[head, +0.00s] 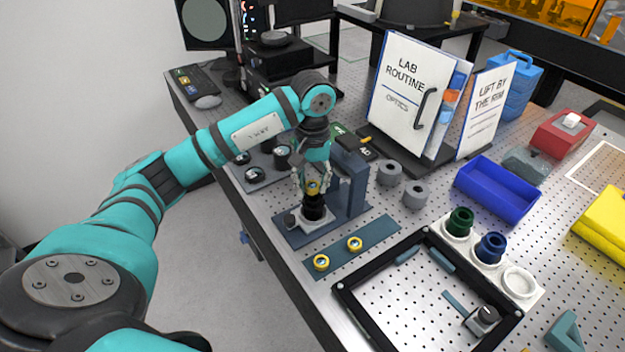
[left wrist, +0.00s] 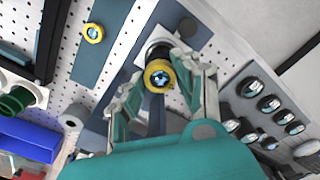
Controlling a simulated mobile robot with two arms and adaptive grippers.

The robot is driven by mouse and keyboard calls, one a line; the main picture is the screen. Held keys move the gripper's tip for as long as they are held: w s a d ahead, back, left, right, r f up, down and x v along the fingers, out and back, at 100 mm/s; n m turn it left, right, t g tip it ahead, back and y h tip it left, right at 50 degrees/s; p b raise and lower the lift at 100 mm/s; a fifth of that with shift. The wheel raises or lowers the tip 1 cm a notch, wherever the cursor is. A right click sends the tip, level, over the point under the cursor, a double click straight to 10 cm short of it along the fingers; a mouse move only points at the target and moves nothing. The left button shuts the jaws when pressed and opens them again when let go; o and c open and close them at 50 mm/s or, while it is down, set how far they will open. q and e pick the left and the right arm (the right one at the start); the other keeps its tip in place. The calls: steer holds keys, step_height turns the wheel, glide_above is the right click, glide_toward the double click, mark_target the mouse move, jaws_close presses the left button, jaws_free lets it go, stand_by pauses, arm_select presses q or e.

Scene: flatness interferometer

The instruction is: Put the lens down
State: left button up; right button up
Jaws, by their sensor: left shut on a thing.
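My left gripper (head: 312,187) is shut on a yellow-rimmed lens (head: 312,188), above a black cylindrical mount (head: 314,207) on the blue-grey stand. In the left wrist view the lens (left wrist: 160,78) sits between the fingertips (left wrist: 162,74), with the black mount behind it. I cannot tell whether the lens touches the mount. Two similar yellow-rimmed lenses, a front one (head: 321,262) and a rear one (head: 354,243), lie on a blue-grey strip (head: 338,256). My right gripper is not in view.
The stand's upright block (head: 353,180) rises right of the gripper. Grey cylinders (head: 389,173), a black frame (head: 373,318), a white holder with green and blue pieces (head: 518,281) and a blue bin (head: 497,190) stand further right. Dark round optics (left wrist: 270,104) lie on a grey tray.

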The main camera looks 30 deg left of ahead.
mark_target(313, 198)
arm_select(q)
steer(key=shift+w+a+f, duration=0.15)
steer(key=shift+w+a, duration=0.25)
steer(key=shift+w, duration=0.4)
step_height(313, 198, down, 3)
steer(key=shift+r+p, duration=0.1)
steer(key=shift+p, duration=1)
steer(key=shift+f, duration=0.3)
steer(key=shift+s, duration=0.1)
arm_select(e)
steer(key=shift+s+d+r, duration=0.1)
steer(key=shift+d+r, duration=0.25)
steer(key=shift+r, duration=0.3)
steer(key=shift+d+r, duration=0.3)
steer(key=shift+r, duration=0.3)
arm_select(q)
steer(key=shift+f, duration=0.1)
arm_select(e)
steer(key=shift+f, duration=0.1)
